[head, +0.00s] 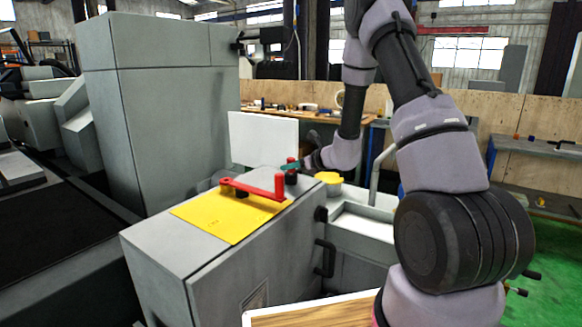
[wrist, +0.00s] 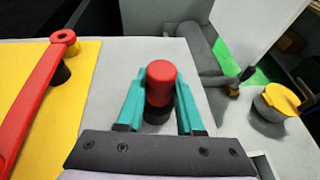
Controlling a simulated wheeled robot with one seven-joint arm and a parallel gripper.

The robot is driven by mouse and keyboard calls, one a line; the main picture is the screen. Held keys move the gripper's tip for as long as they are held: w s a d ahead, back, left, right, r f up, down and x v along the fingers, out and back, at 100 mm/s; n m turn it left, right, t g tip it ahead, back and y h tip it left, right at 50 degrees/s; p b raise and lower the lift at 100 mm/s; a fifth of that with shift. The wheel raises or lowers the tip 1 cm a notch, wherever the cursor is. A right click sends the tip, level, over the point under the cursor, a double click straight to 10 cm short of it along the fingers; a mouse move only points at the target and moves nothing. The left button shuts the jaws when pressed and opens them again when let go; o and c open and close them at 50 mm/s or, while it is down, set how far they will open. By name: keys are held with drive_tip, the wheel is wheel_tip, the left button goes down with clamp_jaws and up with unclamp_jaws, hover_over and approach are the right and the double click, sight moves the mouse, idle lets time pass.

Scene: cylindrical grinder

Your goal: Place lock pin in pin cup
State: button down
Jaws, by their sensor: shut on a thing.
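The lock pin has a red rounded head (wrist: 160,80) and stands upright between the two teal fingers of my gripper (wrist: 161,90). My gripper is shut on it; in the head view the gripper (head: 291,167) is low over the grey cabinet top, at its far right corner. A black round part (wrist: 157,113) shows directly under the red head, and a black cylinder (head: 291,179) shows there in the head view. I cannot tell whether this black part is the pin cup or the pin's lower end, so how deep the pin sits is hidden.
A yellow plate (head: 205,218) with a red lever (head: 255,190) lies left of my gripper on the cabinet top (head: 180,255). A yellow-lidded container (wrist: 275,100) stands to the right. A grey cylindrical part (wrist: 197,48) lies just beyond the fingers.

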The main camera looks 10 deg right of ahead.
drive_tip(key=shift+f, duration=0.1)
drive_tip(key=c, duration=0.5)
unclamp_jaws()
drive_tip(key=shift+c, duration=0.2)
